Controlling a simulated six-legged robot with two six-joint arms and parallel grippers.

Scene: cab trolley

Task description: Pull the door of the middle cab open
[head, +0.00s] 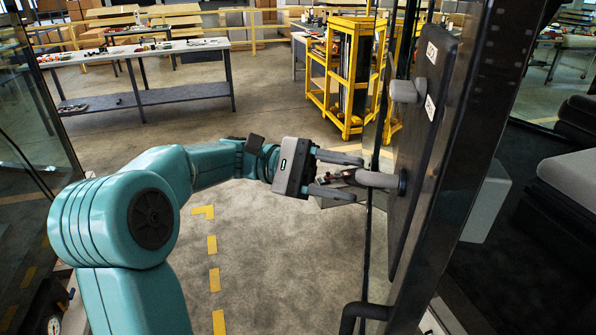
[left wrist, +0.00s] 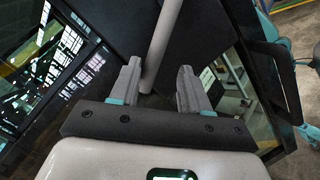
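The cab door (head: 425,135) is a dark panel in a black frame, seen at a steep angle right of centre in the head view. A grey bar handle (head: 380,179) sticks out from it toward the left. My left gripper (head: 348,176) is at this handle, its two fingers apart, one above and one below it. In the left wrist view the handle (left wrist: 164,40) reaches down between the fingers of my left gripper (left wrist: 158,85), close to the left finger; whether it touches is unclear. My right gripper is in neither view.
A second grey knob (head: 406,91) sits higher on the door, and a dark curved bar (head: 362,312) is low down. Seats (head: 570,180) show at right. A yellow cart (head: 345,75) and a workbench (head: 145,55) stand behind. The floor (head: 260,220) between is clear.

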